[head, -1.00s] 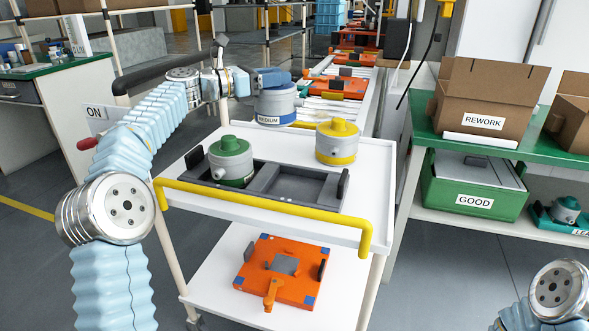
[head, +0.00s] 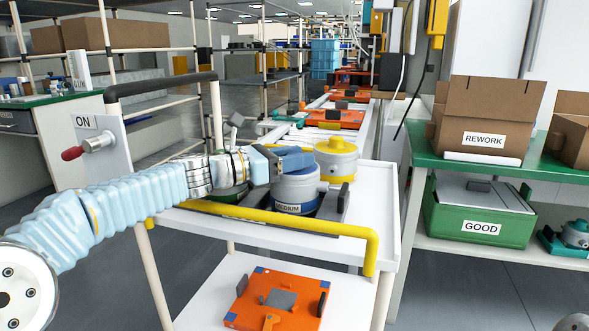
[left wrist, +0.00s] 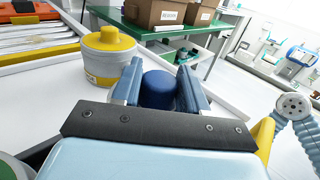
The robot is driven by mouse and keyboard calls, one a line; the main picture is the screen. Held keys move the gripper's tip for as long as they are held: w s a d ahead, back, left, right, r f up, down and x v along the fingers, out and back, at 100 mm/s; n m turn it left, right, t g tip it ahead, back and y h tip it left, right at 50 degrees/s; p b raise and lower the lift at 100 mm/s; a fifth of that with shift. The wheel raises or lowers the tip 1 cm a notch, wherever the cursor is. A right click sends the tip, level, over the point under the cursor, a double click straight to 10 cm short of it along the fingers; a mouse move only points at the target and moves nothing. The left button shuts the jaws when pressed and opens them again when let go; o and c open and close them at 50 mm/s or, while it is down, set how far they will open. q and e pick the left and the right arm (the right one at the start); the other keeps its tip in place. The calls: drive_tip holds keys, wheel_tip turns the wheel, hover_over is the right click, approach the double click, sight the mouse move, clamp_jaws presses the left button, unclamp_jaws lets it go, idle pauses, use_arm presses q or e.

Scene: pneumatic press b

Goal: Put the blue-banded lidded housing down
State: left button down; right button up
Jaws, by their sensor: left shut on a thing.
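The blue-banded lidded housing (head: 297,191) is a grey drum with a blue lid and a MEDIUM label. My left gripper (head: 288,161) is shut on its blue lid knob; the knob (left wrist: 158,91) shows between the two fingers (left wrist: 156,86) in the left wrist view. The housing is upright over the right compartment of the dark grey tray (head: 343,203) on the white cart. I cannot tell whether its base touches the tray floor. My right gripper is out of view.
The yellow housing (head: 337,158) stands just behind, also in the left wrist view (left wrist: 108,57). The green housing (head: 232,193) is partly hidden by my left arm. A yellow rail (head: 320,230) edges the cart front. An orange fixture (head: 277,298) lies on the lower shelf.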

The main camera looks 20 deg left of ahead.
use_arm(q)
drive_tip(key=shift+f, duration=0.4)
drive_tip(key=c, duration=0.6)
unclamp_jaws()
drive_tip(key=shift+f, duration=0.1)
drive_tip(key=v, duration=1.2)
